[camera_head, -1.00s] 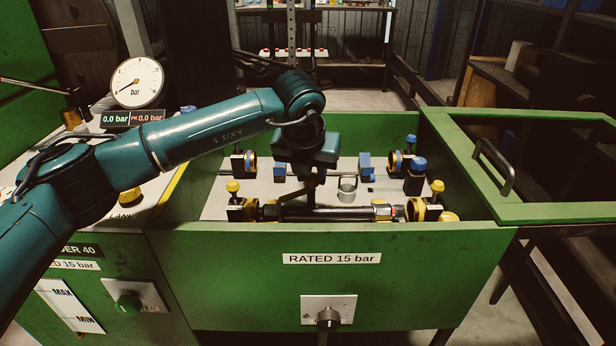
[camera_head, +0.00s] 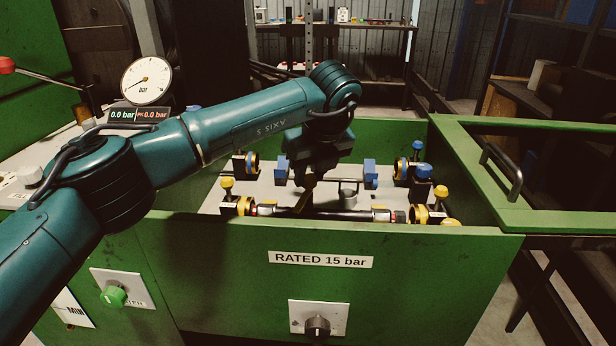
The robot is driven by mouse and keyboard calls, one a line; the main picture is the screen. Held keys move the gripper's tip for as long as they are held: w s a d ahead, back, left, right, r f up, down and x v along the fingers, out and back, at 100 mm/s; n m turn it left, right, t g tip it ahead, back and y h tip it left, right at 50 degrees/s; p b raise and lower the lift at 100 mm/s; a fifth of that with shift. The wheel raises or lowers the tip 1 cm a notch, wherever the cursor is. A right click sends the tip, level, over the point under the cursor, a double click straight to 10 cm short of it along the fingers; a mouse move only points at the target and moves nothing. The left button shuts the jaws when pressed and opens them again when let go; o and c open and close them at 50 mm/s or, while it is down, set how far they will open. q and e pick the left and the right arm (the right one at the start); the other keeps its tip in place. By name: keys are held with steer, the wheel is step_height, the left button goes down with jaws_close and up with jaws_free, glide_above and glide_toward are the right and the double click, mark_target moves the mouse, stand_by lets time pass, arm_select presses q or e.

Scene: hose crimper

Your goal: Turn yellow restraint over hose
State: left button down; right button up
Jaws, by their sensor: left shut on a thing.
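A black hose (camera_head: 340,214) lies across the front of the green test box, with a metal end fitting (camera_head: 381,215) at its right. It runs between a left yellow-ringed coupling (camera_head: 243,206) and a right one (camera_head: 420,214). My left gripper (camera_head: 305,184) is over the hose, left of its middle, pointing down. It is shut on a narrow, dark yellow-brown piece (camera_head: 302,203), which looks like the yellow restraint, tilted close to the hose. Whether this piece touches the hose I cannot tell. The fingers are dark and partly hidden by my wrist. My right gripper is out of view.
The box's green front wall (camera_head: 200,240) stands before the hose. The green-framed lid (camera_head: 560,215) is open at the right. Blue blocks (camera_head: 370,174), yellow and blue knobs (camera_head: 424,170) and a small metal cup (camera_head: 348,196) are inside. A gauge (camera_head: 147,81) stands at left.

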arm_select(q)
steer(key=shift+n+y, duration=0.4)
steer(key=shift+n, duration=1)
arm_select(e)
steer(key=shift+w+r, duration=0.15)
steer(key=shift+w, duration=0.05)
arm_select(q)
steer(key=shift+g, duration=0.3)
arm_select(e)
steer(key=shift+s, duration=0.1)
arm_select(q)
steer(key=c, duration=1.1)
jaws_free()
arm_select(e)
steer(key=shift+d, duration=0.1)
arm_select(q)
steer(key=shift+d+r, duration=0.1)
steer(key=p+v, duration=0.1)
steer(key=v, duration=1.2)
steer(key=shift+d, duration=0.2)
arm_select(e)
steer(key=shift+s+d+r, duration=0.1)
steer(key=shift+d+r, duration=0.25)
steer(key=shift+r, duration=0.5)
